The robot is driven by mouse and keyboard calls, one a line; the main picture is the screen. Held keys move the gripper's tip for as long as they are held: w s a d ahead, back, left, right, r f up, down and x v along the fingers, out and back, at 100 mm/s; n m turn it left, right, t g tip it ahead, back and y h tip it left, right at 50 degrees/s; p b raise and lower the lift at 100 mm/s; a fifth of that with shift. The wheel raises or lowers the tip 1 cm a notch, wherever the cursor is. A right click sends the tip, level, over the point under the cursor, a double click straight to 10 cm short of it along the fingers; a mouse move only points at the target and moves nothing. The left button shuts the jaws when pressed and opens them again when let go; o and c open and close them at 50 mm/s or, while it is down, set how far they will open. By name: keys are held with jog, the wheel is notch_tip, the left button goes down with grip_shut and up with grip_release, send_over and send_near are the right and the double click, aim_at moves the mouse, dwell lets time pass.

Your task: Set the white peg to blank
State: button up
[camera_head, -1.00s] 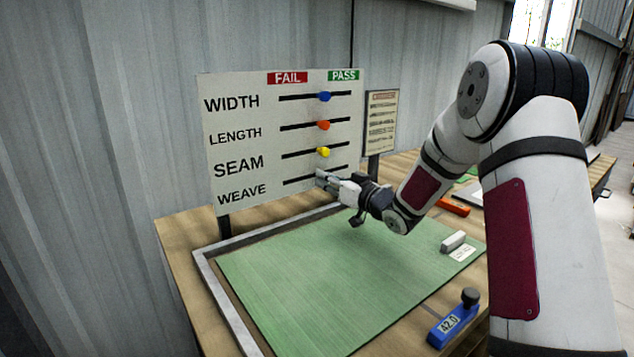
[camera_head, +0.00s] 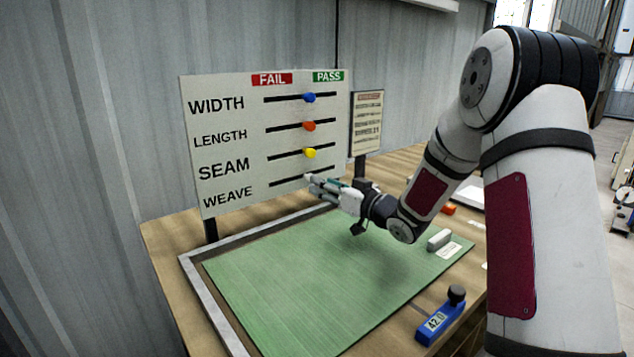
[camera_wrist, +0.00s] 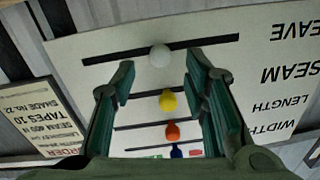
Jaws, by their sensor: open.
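The board (camera_head: 225,150) has rows WIDTH, LENGTH, SEAM and WEAVE, each with a dark slot, under red FAIL and green PASS labels. The white peg (camera_wrist: 159,55) sits near the middle of the WEAVE slot (camera_wrist: 205,44) in the upside-down wrist view. In the head view my gripper hides most or all of it. My gripper (camera_head: 310,184) is open in front of the WEAVE slot. In the wrist view the fingertips of my gripper (camera_wrist: 159,65) appear on either side of the white peg; contact cannot be told.
The blue peg (camera_head: 309,97), orange peg (camera_head: 309,126) and yellow peg (camera_head: 310,153) sit in the slots above. A text sign (camera_head: 367,122) stands right of the board. A green mat (camera_head: 300,275), a blue gauge (camera_head: 437,325) and a grey block (camera_head: 439,240) are below.

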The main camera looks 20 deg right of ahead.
jog(key=v, duration=0.7)
jog(key=shift+s, duration=0.25)
jog(key=s+r+m+g+h, duration=0.3)
jog(key=s+g+h, duration=0.5)
jog(key=s, duration=0.6)
jog(key=s+a+f+g+y, duration=0.1)
jog(key=s+a+g, duration=0.4)
jog(key=s, duration=1)
jog(key=s+a+f+g+y, duration=0.1)
jog(key=s+a+f+g, duration=0.15)
jog(key=s+a, duration=0.85)
jog(key=s+d+r+t+p, duration=0.1)
jog(key=s+d+r+p, duration=0.1)
jog(key=r+p, duration=0.6)
jog(key=s+d+r+t+p, duration=0.2)
jog(key=r+p, duration=0.6)
jog(key=r, duration=0.2)
jog(key=shift+n, duration=0.3)
